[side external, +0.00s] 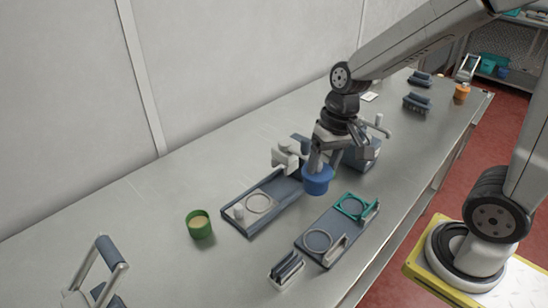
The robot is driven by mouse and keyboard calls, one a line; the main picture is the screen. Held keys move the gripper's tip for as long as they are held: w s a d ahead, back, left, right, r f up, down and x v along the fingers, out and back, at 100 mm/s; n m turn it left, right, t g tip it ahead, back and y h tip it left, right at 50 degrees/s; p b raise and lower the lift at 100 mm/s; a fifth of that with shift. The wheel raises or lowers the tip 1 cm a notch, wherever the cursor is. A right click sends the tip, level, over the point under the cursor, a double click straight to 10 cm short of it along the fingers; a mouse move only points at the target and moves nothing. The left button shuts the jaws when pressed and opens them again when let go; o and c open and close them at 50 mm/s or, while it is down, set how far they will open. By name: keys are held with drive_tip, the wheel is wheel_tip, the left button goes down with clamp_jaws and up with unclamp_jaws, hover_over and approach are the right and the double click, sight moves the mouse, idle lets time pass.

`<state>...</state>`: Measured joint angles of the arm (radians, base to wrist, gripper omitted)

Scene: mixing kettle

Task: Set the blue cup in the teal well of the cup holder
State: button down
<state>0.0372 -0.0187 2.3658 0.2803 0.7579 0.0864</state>
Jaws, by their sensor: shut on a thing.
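The blue cup (317,182) is upright under my gripper (326,161), which is shut on it. The fingers hold it near its rim; part of the far side is hidden. In the picture, the cup is just right of the dark tray with a pale ring and above left of the cup holder (300,246). I cannot tell its exact height over the table. The cup holder is a dark tray with a teal well (338,207) at its far end and a grey well (306,241) at its near end. Both wells look empty.
The dark tray (233,228) with a pale fixture stands left of the cup. A dark ribbed block (286,270) is near the holder. A dark box (371,153) stands behind my gripper. The table's left part is mostly clear.

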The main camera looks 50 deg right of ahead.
drive_tip(key=s+d+f+n+g, duration=0.1)
drive_tip(key=s+d+f+n, duration=0.2)
drive_tip(key=d+n, duration=0.6)
drive_tip(key=shift+d+f+n+g, duration=0.4)
drive_tip(key=shift+d+f, duration=0.75)
drive_tip(key=shift+d, duration=0.35)
drive_tip(key=shift+f, duration=0.2)
drive_tip(key=shift+d+x, duration=0.25)
drive_tip(key=shift+x, duration=1.1)
drive_tip(key=shift+d+x, duration=0.2)
drive_tip(key=shift+x, duration=1.1)
drive_tip(key=shift+w+f, duration=0.15)
drive_tip(key=shift+w, duration=0.05)
drive_tip(key=shift+w+d+f, duration=0.1)
drive_tip(key=shift+d+f, duration=0.05)
drive_tip(key=shift+f, duration=0.5)
unclamp_jaws()
drive_tip(key=shift+r, duration=0.1)
